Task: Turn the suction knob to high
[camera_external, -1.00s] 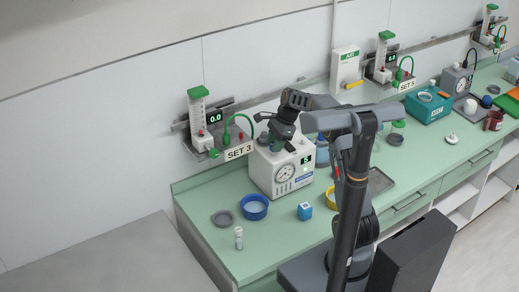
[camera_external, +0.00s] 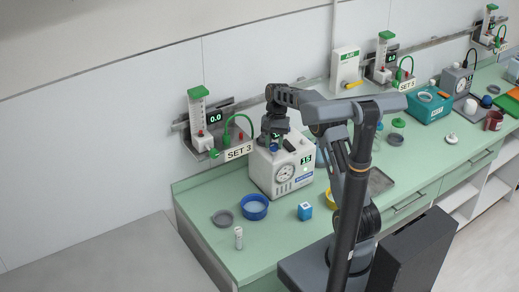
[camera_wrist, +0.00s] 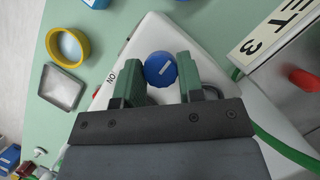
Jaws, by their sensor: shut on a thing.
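The white suction unit (camera_external: 262,177) stands on the green counter, with a round gauge on its front and a lit display (camera_external: 307,159) that seems to read 15. Its blue suction knob (camera_wrist: 160,69) is on the top face and bears a short white mark. My gripper (camera_external: 273,147) points down over the top of the unit. In the wrist view, the green fingers of my gripper (camera_wrist: 161,76) stand on either side of the knob and are shut on it. The knob is mostly hidden in the external view.
The SET 3 sign (camera_external: 239,153) and a wall flowmeter (camera_external: 198,115) with a green tube are close behind the unit. A blue dish (camera_external: 254,213), a grey dish (camera_external: 222,218), a blue cube (camera_external: 305,211) and a small vial (camera_external: 239,238) stand in front. A yellow dish (camera_wrist: 82,34) is nearby.

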